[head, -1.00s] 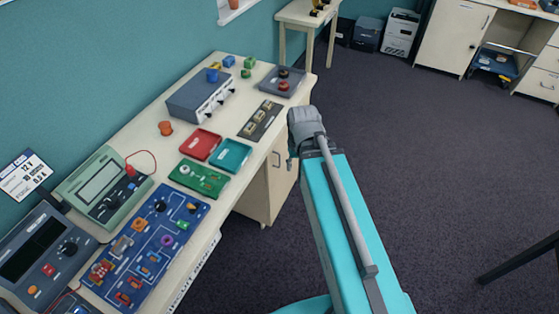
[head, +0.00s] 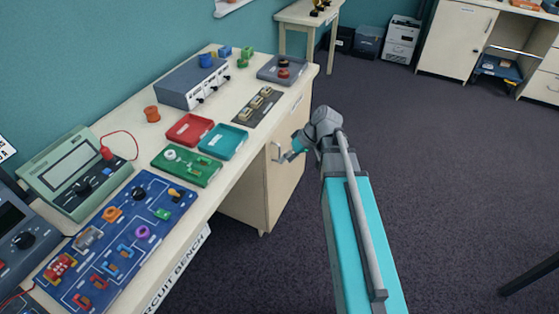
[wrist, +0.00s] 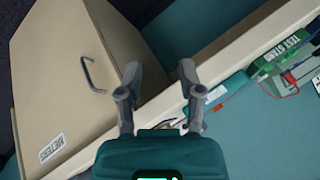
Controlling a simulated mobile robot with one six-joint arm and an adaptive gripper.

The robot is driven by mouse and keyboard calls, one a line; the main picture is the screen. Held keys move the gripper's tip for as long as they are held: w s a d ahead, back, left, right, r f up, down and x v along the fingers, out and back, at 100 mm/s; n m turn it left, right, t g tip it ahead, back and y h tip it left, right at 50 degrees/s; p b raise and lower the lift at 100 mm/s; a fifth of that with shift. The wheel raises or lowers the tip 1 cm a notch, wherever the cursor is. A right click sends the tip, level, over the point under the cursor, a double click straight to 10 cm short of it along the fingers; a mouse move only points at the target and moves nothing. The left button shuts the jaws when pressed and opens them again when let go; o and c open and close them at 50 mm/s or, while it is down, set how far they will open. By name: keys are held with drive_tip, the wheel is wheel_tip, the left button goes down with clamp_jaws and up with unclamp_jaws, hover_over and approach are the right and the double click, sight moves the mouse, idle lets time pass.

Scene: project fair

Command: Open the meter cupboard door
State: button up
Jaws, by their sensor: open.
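The meter cupboard (head: 256,196) is a cream unit under the bench, and its door looks shut. A grey bar handle (head: 276,152) sits on the door near the top. In the wrist view the door (wrist: 60,60) fills the left side, with a METERS label (wrist: 52,147) and the handle (wrist: 93,77). My gripper (head: 288,156) is in front of the door, close to the handle. In the wrist view my gripper (wrist: 160,75) is open and empty, and the handle lies left of both fingers, not between them.
The bench top (head: 262,128) above holds a teal tray (head: 223,141), a red tray (head: 190,129), a green circuit board (head: 187,166) and meters. The bench edge runs just above the cupboard. The dark carpet (head: 440,150) to the right is clear.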

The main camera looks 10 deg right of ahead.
drive_tip(key=w+d+f+n+t+y+b, duration=0.2)
drive_tip(key=w+d+f+n+y+b, duration=0.25)
drive_tip(key=w+f+b, duration=0.7)
drive_tip(key=n+t+y+b, duration=0.4)
drive_tip(key=y+b, duration=0.1)
drive_tip(key=b, duration=1.3)
approach(279, 151)
drive_tip(key=v, duration=0.4)
drive_tip(key=shift+w+f+m+p, duration=0.1)
drive_tip(key=shift+w+m+p, duration=0.05)
drive_tip(key=shift+m+p, duration=0.15)
drive_tip(key=shift+a, duration=0.15)
drive_tip(key=x, duration=1.3)
drive_tip(key=shift+w+a, duration=0.25)
clamp_jaws()
